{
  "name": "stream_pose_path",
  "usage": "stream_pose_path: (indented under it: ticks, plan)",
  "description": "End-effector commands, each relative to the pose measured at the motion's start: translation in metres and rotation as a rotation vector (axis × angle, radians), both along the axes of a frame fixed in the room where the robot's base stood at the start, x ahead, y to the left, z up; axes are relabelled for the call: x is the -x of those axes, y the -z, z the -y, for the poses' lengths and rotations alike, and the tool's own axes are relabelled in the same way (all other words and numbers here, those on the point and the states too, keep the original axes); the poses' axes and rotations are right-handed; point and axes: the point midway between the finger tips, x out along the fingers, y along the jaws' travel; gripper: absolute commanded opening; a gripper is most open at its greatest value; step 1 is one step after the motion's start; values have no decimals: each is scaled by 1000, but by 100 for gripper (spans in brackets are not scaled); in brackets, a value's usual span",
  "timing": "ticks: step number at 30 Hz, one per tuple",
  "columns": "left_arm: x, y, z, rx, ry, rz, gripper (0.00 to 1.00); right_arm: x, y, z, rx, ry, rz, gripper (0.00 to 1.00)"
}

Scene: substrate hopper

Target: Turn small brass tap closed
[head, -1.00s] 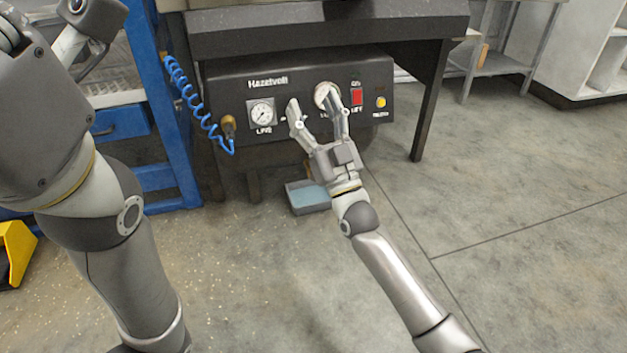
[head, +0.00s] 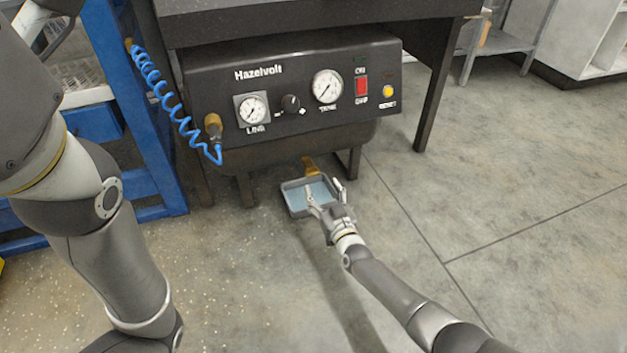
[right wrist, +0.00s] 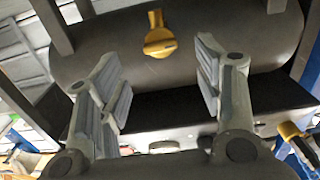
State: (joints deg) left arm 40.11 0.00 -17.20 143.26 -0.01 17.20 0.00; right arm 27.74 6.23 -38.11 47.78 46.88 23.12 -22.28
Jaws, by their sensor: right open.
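The small brass tap (head: 310,167) hangs under the black tank, above the far edge of a grey tray. In the right wrist view the brass tap (right wrist: 160,38) shows a round stem and a flat lever, ahead of the fingers and roughly midway between them. My right gripper (head: 326,191) is open and empty, low in front of the tank and over the tray. Its spread fingers also show in the right wrist view (right wrist: 160,82), with no contact on the tap visible. My left gripper is not in view.
The black panel (head: 290,140) carries two gauges, a knob, a red switch and a yellow button. The tray (head: 296,207) with bluish liquid sits on the floor below. A blue coiled hose (head: 160,88) hangs at left beside a blue frame. Floor at right is clear.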

Motion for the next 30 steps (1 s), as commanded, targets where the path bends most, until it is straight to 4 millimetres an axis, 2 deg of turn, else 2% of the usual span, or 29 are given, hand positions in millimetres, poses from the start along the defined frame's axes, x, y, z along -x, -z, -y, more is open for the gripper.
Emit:
stream_pose_path:
  ticks: [1,9,15,21,30]
  plan:
    - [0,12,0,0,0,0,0,-8,5,-2,-1,0,2,61]
    - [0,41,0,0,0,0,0,-41,4,-12,-1,-1,3,61]
    - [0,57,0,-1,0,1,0,-59,3,-16,-1,-1,2,61]
    - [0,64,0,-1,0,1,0,-68,1,-19,-1,-1,2,61]
    - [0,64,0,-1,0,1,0,-70,0,-19,-1,0,0,61]
